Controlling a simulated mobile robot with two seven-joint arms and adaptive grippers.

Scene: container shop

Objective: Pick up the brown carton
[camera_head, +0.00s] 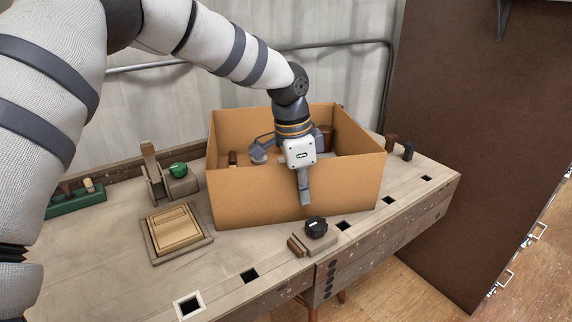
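The brown carton (245,197) is a large, open-topped box standing upright on the workbench. My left gripper (283,172) reaches down at the carton's front wall. One grey finger hangs outside, in front of that wall. A grey part that looks like the other finger shows inside, apart from the wall, so the gripper looks open around the wall's top edge. Contact with the wall cannot be made out. My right gripper is not in view.
The workbench (110,247) holds a wooden frame (178,230), a green-knobbed tool (178,170) and a green rack (76,199) left of the carton. A black-knobbed block (316,228) stands close in front. A dark brown panel (480,130) rises at right.

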